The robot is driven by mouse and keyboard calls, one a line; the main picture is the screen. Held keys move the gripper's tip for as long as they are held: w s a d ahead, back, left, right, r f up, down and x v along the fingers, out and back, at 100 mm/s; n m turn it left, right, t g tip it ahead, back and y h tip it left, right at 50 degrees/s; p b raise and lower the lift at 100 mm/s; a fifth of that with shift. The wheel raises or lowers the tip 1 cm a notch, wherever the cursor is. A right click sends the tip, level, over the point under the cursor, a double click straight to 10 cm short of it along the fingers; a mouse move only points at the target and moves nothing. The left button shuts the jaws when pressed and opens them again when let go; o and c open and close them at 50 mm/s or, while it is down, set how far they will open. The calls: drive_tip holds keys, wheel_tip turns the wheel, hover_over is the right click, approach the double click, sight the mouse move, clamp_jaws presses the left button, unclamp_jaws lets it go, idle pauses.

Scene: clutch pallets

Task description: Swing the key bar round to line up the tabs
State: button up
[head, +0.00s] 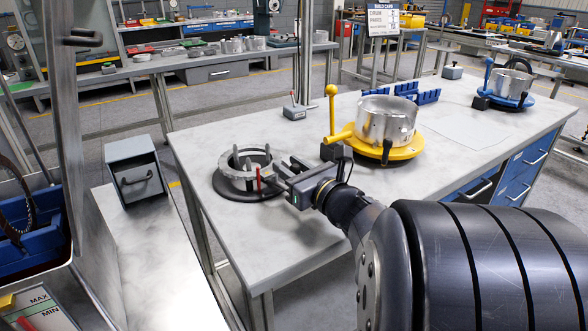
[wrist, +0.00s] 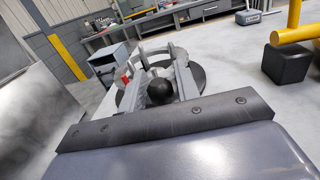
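A pale metal ring fixture with upright posts (head: 240,165) sits on a round black base (head: 230,192) at the near left of the bench. My gripper (head: 275,172) reaches over the fixture's right side, its fingers spread. In the wrist view a black ball knob (wrist: 160,92) lies between the two fingers, with no clear grip on it. It seems to belong to the key bar, but the bar itself is mostly hidden. A small red part (head: 258,179) stands by the ring and shows in the wrist view (wrist: 124,77). The tabs cannot be made out clearly.
A yellow fixture (head: 390,148) with a silver drum and tall yellow lever (head: 332,108) stands to the right. A small grey block with a stick (head: 294,112) stands behind. Blue racks (head: 428,97) and a blue fixture (head: 508,98) lie farther off. The bench's front left is clear.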

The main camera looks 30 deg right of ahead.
drive_tip(key=s, duration=0.3)
drive_tip(key=s+d+p, duration=0.1)
drive_tip(key=s, duration=0.2)
drive_tip(key=s+d, duration=0.1)
drive_tip(key=s, duration=0.2)
drive_tip(key=shift+s, duration=0.8)
drive_tip(key=shift+c, duration=0.2)
